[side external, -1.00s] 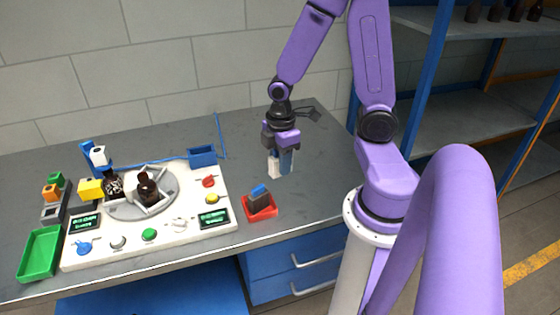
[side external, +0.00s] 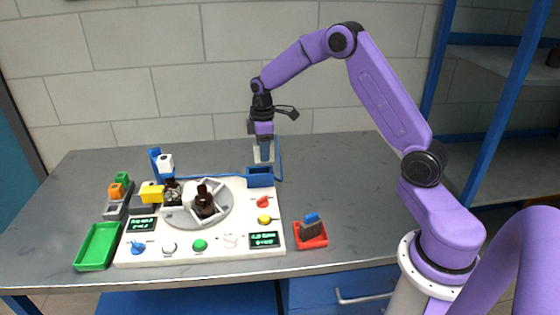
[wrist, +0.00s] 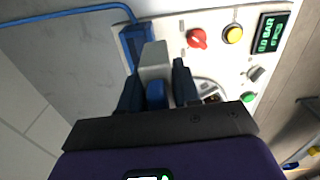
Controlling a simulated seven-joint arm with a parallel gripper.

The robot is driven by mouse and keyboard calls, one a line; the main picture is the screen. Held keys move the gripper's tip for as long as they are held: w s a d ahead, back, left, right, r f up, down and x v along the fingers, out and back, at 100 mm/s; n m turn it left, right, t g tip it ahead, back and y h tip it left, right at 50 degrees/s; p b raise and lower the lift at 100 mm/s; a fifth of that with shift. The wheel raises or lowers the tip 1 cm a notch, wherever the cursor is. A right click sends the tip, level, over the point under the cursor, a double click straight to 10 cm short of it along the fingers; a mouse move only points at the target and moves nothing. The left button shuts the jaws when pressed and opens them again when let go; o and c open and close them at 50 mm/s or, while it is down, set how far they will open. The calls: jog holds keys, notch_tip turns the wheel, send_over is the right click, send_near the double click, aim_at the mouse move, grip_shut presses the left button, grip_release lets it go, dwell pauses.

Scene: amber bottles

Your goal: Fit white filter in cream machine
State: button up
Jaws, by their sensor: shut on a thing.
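My gripper (side external: 263,148) is shut on the white filter (side external: 257,156), a pale block with a blue part. It is held upright just above or behind the blue open-topped holder (side external: 260,181) at the back right of the cream machine (side external: 190,255). In the wrist view, the filter (wrist: 154,57) stands between my dark fingers (wrist: 156,85), with the blue holder (wrist: 131,50) close beside its far end. The fingers hide part of the filter, and I cannot tell whether filter and holder touch.
The machine carries a grey turntable (side external: 226,218) with brown bottles (side external: 205,203), knobs and displays. A green tray (side external: 98,247) stands to its left. A red tray (side external: 310,241) with a brush-like block is at its right. A blue hose (side external: 279,160) runs behind the holder.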

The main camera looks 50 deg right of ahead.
aim_at(258, 147)
jog(key=shift+w+d+f, duration=0.1)
jog(key=shift+w+d, duration=0.15)
jog(key=shift+w, duration=0.35)
jog(key=shift+w+d, duration=0.25)
jog(key=shift+w, duration=0.3)
jog(key=shift+w+d+f, duration=0.1)
jog(key=shift+w+d, duration=0.15)
jog(key=shift+w, duration=0.35)
jog(key=shift+f, duration=2.55)
jog(key=shift+f, duration=0.85)
jog(key=o, duration=1.5)
jog(key=shift+r, duration=0.1)
jog(key=shift+r, duration=2.9)
